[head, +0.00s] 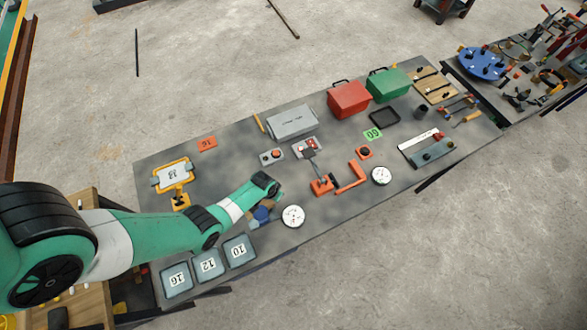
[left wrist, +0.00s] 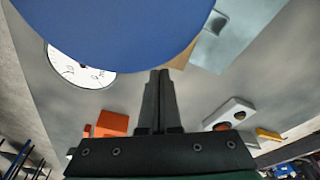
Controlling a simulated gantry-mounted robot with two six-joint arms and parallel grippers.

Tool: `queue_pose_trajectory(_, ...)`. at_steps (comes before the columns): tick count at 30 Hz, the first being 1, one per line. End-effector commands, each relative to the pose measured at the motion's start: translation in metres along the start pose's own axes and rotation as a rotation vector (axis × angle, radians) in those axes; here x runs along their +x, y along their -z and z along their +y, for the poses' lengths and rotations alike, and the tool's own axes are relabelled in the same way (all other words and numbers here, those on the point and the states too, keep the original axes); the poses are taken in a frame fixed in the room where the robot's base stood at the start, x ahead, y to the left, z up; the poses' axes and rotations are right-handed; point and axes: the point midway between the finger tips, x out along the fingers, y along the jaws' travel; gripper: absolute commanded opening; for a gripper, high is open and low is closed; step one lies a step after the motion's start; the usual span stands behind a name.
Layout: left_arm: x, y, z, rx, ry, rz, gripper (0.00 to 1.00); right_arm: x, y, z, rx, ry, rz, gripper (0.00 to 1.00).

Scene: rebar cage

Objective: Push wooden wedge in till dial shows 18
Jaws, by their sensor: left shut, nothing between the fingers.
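My left gripper (left wrist: 160,75) is shut and empty, its two fingers together in the left wrist view. Its tips appear close to a tan wooden piece, probably the wedge (left wrist: 183,57), mostly hidden behind a large blue round part (left wrist: 110,22). I cannot tell whether they touch. A grey-blue block (left wrist: 225,42) is beside the wooden piece. A white dial (left wrist: 88,74) is partly covered by the blue part; its reading is unclear. In the head view, the dial (head: 293,216) lies right of the blue part (head: 263,213), with my left wrist above. My right gripper is not in view.
Tiles marked 10 (head: 239,250), 12 and 16 lie along the table's near edge. An orange clamp (head: 321,186) and a button box (head: 271,155) stand behind the dial. A second dial (head: 381,175) is farther right. Red (head: 348,100) and green boxes stand at the back.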

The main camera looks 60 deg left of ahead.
Motion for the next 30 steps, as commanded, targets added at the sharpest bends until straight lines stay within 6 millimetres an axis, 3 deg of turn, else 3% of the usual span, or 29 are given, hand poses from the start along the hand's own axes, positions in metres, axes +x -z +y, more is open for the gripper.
queue_pose_trajectory(30,-0.0017,-0.0070,-0.0036,0.000,0.000,0.001,0.00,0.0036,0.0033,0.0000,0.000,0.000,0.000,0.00)
